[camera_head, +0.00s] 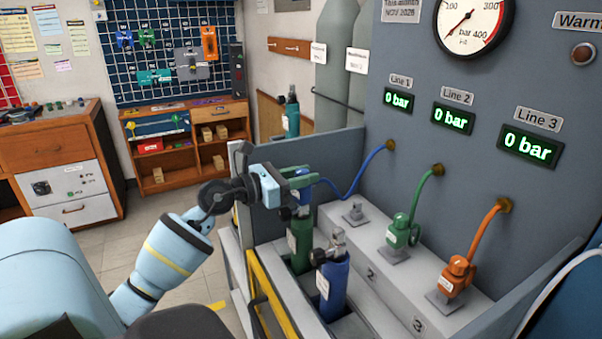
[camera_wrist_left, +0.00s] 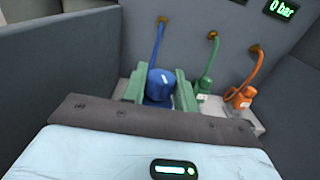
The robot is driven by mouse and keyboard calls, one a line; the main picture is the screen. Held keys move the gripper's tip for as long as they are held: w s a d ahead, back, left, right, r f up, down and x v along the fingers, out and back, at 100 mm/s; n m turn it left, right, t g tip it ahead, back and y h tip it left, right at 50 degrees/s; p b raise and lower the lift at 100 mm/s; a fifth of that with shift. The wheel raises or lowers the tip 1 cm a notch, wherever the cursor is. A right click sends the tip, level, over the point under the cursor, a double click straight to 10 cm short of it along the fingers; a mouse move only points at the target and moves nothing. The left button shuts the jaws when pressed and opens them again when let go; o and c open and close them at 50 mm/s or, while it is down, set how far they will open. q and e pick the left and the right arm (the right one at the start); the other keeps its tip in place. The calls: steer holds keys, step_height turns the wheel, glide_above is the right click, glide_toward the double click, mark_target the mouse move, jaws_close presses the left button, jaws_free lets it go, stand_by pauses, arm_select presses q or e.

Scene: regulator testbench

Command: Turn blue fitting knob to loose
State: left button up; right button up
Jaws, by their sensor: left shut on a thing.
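The blue fitting knob (camera_wrist_left: 160,82) sits between the two green fingers of my left gripper (camera_wrist_left: 161,92) in the left wrist view. The fingers are shut on its sides. In the head view my left gripper (camera_head: 301,182) is above the green cylinder (camera_head: 300,245), and the fingers largely hide the knob. The blue hose (camera_head: 352,178) runs from the fitting up to the panel port under Line 1. Whether the fitting is seated on the green cylinder's valve cannot be told. My right gripper is not in view.
A blue cylinder (camera_head: 333,283) with a bare metal valve stands in front of the green one. Green (camera_head: 399,232) and orange (camera_head: 457,275) fittings with hoses sit on the grey ledge (camera_head: 388,272) at right. All three line displays read 0 bar. A low grey wall (camera_head: 335,153) stands behind the gripper.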

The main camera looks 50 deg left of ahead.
arm_select(q)
steer(key=o, duration=0.9)
steer(key=shift+o, duration=0.2)
steer(key=shift+s+a+f, duration=0.1)
steer(key=shift+s+a, duration=0.1)
steer(key=shift+s, duration=0.35)
steer(key=b+v, duration=0.1)
steer(key=v, duration=0.5)
steer(key=shift+s+b, duration=0.3)
steer(key=shift+s, duration=0.05)
